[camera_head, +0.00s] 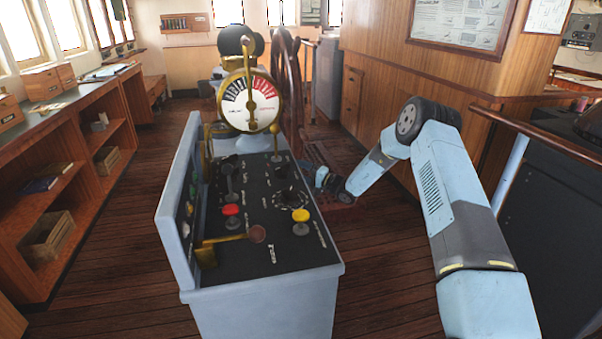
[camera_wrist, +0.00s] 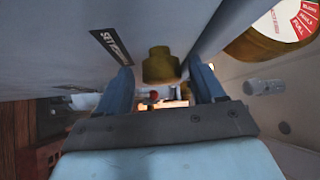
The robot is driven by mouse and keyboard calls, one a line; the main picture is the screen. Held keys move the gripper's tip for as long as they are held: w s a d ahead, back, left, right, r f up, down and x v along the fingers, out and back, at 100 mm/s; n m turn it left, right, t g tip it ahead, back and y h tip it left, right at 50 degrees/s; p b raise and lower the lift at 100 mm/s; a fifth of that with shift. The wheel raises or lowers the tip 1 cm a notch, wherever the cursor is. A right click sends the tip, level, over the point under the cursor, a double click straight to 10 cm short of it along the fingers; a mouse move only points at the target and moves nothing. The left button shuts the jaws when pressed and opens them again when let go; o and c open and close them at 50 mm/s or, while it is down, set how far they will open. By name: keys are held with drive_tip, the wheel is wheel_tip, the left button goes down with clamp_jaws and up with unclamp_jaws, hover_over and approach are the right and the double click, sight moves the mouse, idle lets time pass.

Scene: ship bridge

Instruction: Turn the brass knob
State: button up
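The brass knob (camera_wrist: 161,66) shows in the wrist view as a dull, dark-gold cylinder on the grey console face. My gripper (camera_wrist: 162,78) is open, with one blue finger to each side of the knob. Gaps show between the knob and both fingers, and I see no contact. In the head view my arm reaches in from the right, and its end (camera_head: 324,179) is at the far right side of the grey console (camera_head: 265,305). I cannot make out this knob in the head view; the console side facing my gripper is hidden there.
The round telegraph dial (camera_head: 250,103) stands at the console's far end. The console top carries a red button (camera_head: 231,211), a yellow button (camera_head: 300,216) and several levers. A wooden ship's wheel (camera_head: 287,85) stands behind. Wooden shelves (camera_head: 62,205) line the left; the floor between is clear.

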drive_tip(key=c, duration=0.9)
drive_tip(key=shift+s+a, duration=0.1)
drive_tip(key=shift+a, duration=0.2)
drive_tip(key=shift+c, duration=0.4)
drive_tip(key=shift+w+d+r+m+g+h, duration=0.15)
drive_tip(key=shift+w+m+g+h, duration=0.1)
drive_tip(key=shift+m+g+h, duration=1.45)
drive_tip(key=shift+w+r+m+g+h, duration=0.15)
drive_tip(key=shift+m+g+h, duration=0.95)
drive_tip(key=shift+m+g, duration=1.1)
drive_tip(key=shift+w+d+r+m+g+h, duration=0.1)
drive_tip(key=shift+w+m+g+h, duration=0.2)
drive_tip(key=shift+m+g+h, duration=1.65)
drive_tip(key=shift+n+g+y, duration=0.55)
drive_tip(key=shift+a+r, duration=0.1)
